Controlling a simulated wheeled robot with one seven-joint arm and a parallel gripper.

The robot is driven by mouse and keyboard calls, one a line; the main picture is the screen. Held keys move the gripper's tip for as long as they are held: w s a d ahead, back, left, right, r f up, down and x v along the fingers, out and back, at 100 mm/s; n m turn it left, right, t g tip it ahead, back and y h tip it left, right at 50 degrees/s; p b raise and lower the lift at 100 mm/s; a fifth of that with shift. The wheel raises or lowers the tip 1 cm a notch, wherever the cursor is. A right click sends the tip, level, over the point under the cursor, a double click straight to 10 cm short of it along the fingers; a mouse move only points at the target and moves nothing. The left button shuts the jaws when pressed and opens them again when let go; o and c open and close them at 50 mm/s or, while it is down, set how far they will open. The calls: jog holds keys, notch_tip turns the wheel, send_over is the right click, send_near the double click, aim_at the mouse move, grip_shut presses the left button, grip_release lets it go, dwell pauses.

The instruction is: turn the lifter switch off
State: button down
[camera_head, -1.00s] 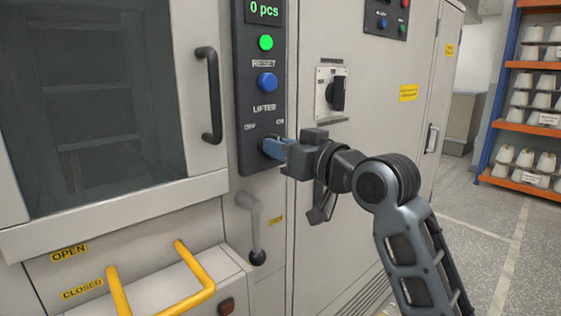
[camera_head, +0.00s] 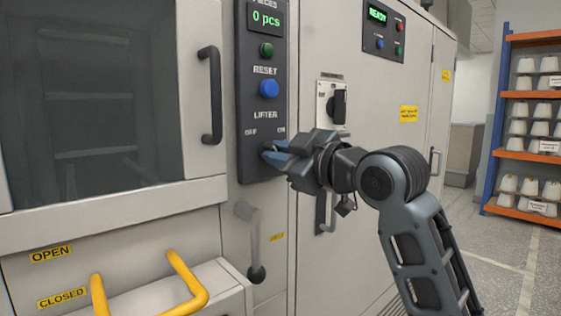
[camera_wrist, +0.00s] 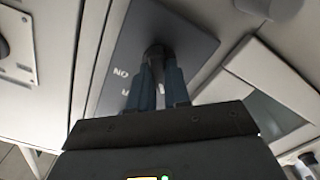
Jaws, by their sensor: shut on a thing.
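The lifter switch sits low on the dark control panel (camera_head: 262,90), below the LIFTER label and between the OFF and ON marks. My gripper (camera_head: 270,152) reaches it from the right, and its blue fingers cover most of the switch in the head view. In the wrist view the dark knob of the lifter switch (camera_wrist: 156,50) shows between the two fingertips of my gripper (camera_wrist: 157,64), which are shut on it. An upside-down ON mark is beside it. Which way the knob points is hidden by the fingers.
Above the switch are a blue RESET button (camera_head: 268,88), a dark green lamp (camera_head: 267,50) and a "0 pcs" display. A black door handle (camera_head: 211,95) is to the left, a grey lever (camera_head: 252,240) below. A rotary switch (camera_head: 337,105) is right, behind my gripper.

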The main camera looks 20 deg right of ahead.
jog(key=shift+f, duration=0.1)
dwell(0.3)
jog(key=c, duration=1.1)
grip_release()
jog(key=shift+b+v, duration=0.35)
jog(key=shift+v, duration=3.6)
